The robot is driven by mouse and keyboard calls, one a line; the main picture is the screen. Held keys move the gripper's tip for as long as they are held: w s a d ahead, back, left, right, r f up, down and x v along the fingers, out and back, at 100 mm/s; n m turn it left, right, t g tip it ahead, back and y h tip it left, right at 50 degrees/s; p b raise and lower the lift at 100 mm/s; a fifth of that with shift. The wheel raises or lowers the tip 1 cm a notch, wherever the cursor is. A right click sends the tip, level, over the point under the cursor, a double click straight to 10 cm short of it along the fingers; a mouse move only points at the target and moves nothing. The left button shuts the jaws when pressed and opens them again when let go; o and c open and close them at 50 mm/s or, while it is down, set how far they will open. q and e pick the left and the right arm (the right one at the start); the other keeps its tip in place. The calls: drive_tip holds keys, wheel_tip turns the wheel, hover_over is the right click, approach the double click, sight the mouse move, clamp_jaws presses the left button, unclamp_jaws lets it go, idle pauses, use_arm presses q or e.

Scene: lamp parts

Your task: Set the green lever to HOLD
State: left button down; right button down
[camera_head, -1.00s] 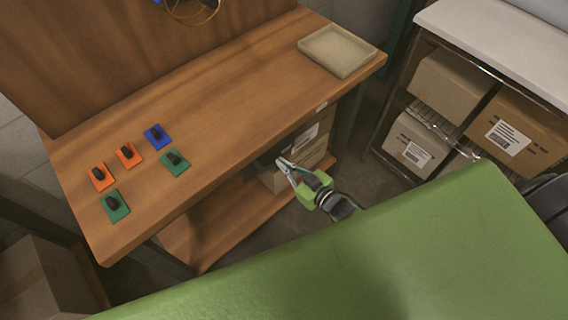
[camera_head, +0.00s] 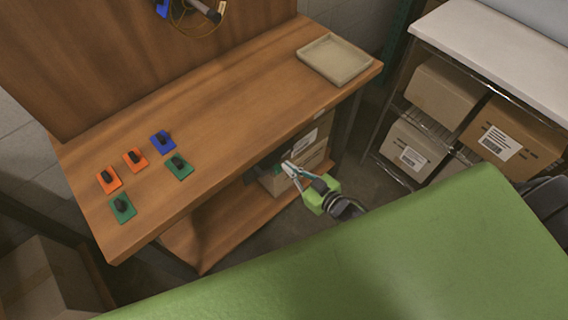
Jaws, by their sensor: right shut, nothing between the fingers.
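Two green plates with black levers lie on the wooden bench: one (camera_head: 178,167) at the right of the group, one (camera_head: 122,208) nearest the front left edge. No label such as HOLD can be read at this size. My right gripper (camera_head: 288,168) is shut and empty. In the picture it appears in front of the bench's front edge, right of the lever plates and well apart from them. My left gripper is not in view.
Two orange plates (camera_head: 109,180) and a blue plate (camera_head: 162,141) with black levers sit beside the green ones. A beige tray (camera_head: 338,60) is at the bench's far right. Boxes (camera_head: 410,150) fill a rack at right. The bench middle is clear.

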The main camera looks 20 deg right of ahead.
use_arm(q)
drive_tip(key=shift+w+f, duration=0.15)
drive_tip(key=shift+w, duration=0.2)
use_arm(e)
drive_tip(key=v, duration=0.6)
drive_tip(key=shift+d, duration=0.2)
drive_tip(key=shift+s+r, duration=0.1)
drive_tip(key=shift+s, duration=0.05)
